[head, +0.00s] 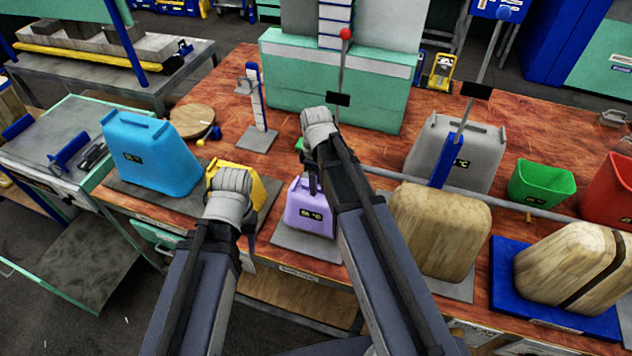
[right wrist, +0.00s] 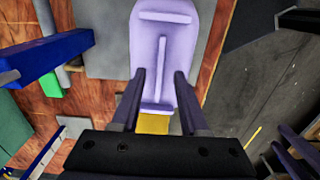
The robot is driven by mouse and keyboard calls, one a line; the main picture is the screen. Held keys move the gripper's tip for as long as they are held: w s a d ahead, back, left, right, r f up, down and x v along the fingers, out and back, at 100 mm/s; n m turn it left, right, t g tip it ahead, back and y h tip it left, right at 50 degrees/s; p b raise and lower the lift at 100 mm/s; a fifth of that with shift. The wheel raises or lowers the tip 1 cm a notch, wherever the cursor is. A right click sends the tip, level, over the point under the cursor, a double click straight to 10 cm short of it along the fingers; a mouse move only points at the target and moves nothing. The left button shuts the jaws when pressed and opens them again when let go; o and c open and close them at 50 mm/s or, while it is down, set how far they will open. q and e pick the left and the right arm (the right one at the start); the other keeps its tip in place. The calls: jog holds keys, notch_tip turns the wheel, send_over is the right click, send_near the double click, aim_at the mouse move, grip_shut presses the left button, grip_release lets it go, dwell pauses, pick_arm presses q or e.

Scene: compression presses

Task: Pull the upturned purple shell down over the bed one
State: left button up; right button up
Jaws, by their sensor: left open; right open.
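The purple shell (head: 309,218) is on a grey plate (head: 287,238) near the table's front edge, its front facing me. In the right wrist view the purple shell (right wrist: 177,55) shows raised ridges. My right gripper (head: 314,184) is above the shell. In the right wrist view its open fingers (right wrist: 156,85) are on either side of the shell's near end; I cannot tell if they touch it. My left gripper (head: 248,250) is left of the purple shell, largely hidden by its own wrist, open. A yellow shell (head: 250,186) stands partly hidden behind that wrist.
A blue shell (head: 150,155) stands to the left. A grey shell (head: 470,150), a wood-patterned shell (head: 445,230) and a banded one (head: 575,268) stand to the right. Thin levers rise behind the purple shell.

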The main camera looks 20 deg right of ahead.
notch_tip(320, 180, up, 7)
jog(key=p, duration=0.6)
jog(key=shift+r+p, duration=0.15)
jog(key=shift+p, duration=0.2)
jog(key=s+a+f+m+b, duration=0.3)
jog(key=s+a+f+b, duration=0.1)
jog(key=s, duration=0.3)
jog(key=s+a+f+m+h+b, duration=0.1)
jog(key=s+a+f+m+b, duration=0.3)
jog(key=s+a+f+b, duration=0.1)
jog(key=shift+s+a+f, duration=0.15)
jog(key=shift+s+a, duration=0.6)
jog(key=shift+s, duration=0.4)
